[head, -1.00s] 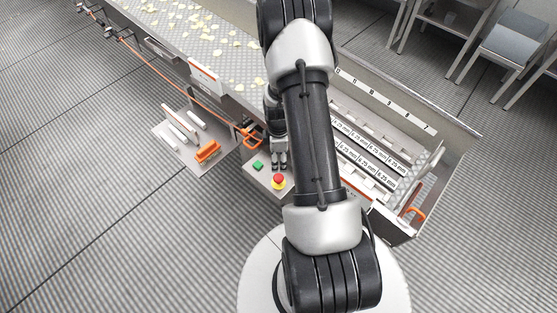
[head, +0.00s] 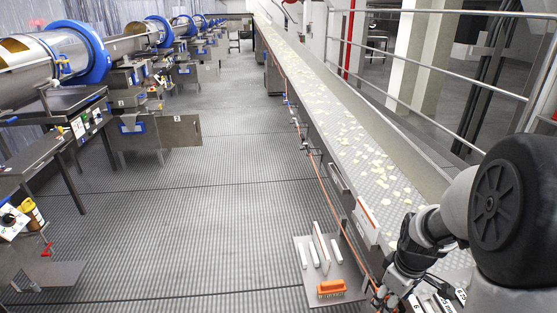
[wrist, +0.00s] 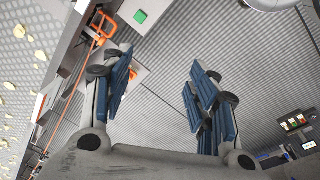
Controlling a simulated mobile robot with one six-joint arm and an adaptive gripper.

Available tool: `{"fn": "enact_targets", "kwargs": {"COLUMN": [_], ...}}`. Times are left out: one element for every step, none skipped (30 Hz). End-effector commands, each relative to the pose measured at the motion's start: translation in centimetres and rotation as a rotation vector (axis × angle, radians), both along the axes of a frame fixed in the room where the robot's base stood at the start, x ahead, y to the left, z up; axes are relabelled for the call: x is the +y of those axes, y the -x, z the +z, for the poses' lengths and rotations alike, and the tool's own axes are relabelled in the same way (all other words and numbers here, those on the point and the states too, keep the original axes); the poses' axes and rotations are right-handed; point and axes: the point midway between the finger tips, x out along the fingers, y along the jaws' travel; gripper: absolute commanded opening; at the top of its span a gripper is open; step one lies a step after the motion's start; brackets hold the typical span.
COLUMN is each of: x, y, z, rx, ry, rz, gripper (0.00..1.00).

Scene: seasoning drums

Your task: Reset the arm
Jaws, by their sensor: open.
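My gripper (wrist: 160,90) is open in the wrist view, with its blue-padded fingers spread wide apart. Nothing is between the fingers; the ridged grey floor shows through the gap. In the head view my arm is at the lower right, folded beside the conveyor, and its gripper end is cut off or hidden at the bottom edge. A green button (wrist: 140,16) shows on a metal panel near the top of the wrist view, beyond the fingers.
A long conveyor (head: 345,135) carrying pale chips runs into the distance. A side shelf (head: 345,262) holds an orange brush (head: 331,287) and white-handled tools. Seasoning drums with blue rings (head: 82,52) line the left. The floor aisle (head: 190,200) between is clear.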

Motion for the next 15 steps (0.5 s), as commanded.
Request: {"fn": "enact_targets", "kwargs": {"x": [1.6,2.4,3.6,4.4,5.2,6.3,7.0,7.8,8.8,9.5,10.2,11.1,11.7,12.2,12.9], "y": [0.4,0.8,1.4,1.9,2.5,3.4,4.1,4.8,5.9,6.7,7.6,8.8,9.6,10.6,11.7], "z": [2.8,4.1,5.7,6.9,8.0,9.4,10.4,11.3,12.5,13.3,14.0,14.8,15.4,15.9,16.4], "rx": [-0.031,-0.044,-0.061,-0.075,-0.087,-0.104,-0.118,-0.131,-0.148,-0.162,-0.173,-0.189,-0.202,-0.212,-0.226], "ry": [0.002,-0.001,-0.006,-0.011,-0.015,-0.023,-0.029,-0.036,-0.046,-0.055,-0.065,-0.078,-0.088,-0.099,-0.114], "rz": [-0.03,-0.054,-0.085,-0.108,-0.131,-0.162,-0.185,-0.208,-0.238,-0.262,-0.285,-0.315,-0.337,-0.359,-0.387], "gripper": [0.54,0.54,0.54,0.54,0.54,0.54,0.54,0.54,0.54,0.54,0.54,0.54,0.54,0.54,0.54]}}
